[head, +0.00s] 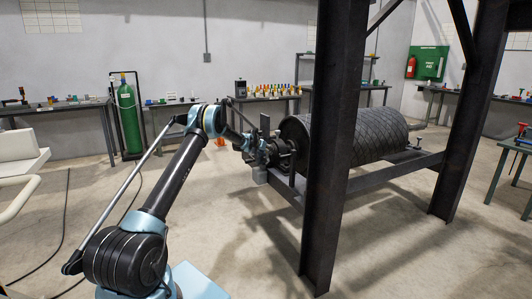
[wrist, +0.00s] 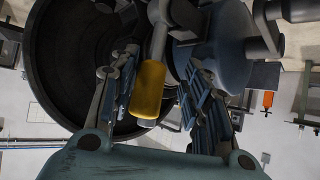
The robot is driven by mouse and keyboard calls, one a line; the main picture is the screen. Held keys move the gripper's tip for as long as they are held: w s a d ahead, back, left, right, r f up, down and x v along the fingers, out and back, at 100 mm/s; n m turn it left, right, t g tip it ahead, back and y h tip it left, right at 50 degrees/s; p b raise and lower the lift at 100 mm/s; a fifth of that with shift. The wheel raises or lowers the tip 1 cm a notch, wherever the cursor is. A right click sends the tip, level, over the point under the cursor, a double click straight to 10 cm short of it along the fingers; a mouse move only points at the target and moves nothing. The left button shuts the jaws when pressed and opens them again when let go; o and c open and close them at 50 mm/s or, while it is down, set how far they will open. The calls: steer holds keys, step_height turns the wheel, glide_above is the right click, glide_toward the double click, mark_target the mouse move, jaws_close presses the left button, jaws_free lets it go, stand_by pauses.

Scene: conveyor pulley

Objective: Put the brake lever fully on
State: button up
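The brake lever (wrist: 150,90) shows in the wrist view as a grey metal rod with a yellow grip, its end pointing toward my gripper. My gripper (wrist: 160,85) has one finger on each side of the yellow grip. The fingers are apart, and a gap shows on the right side; on the left the finger is very close, and I cannot tell if it touches. In the head view my gripper (head: 262,150) is at the near end of the pulley drum (head: 350,130). The lever cannot be made out there, and its pivot is hidden.
A dark steel post (head: 333,150) stands just right of my gripper, with a frame beam (head: 390,172) running behind it. A second post (head: 468,120) stands farther right. A bench with bottles (head: 270,97) and a green cylinder (head: 129,117) are along the wall. Floor is clear in front.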

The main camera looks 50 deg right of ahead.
steer(key=shift+s+d+r, duration=0.1)
steer(key=shift+s, duration=0.2)
steer(key=shift+a+r, duration=0.25)
steer(key=shift+a, duration=0.05)
steer(key=v, duration=1.1)
steer(key=shift+w+a, duration=0.1)
steer(key=shift+a, duration=0.05)
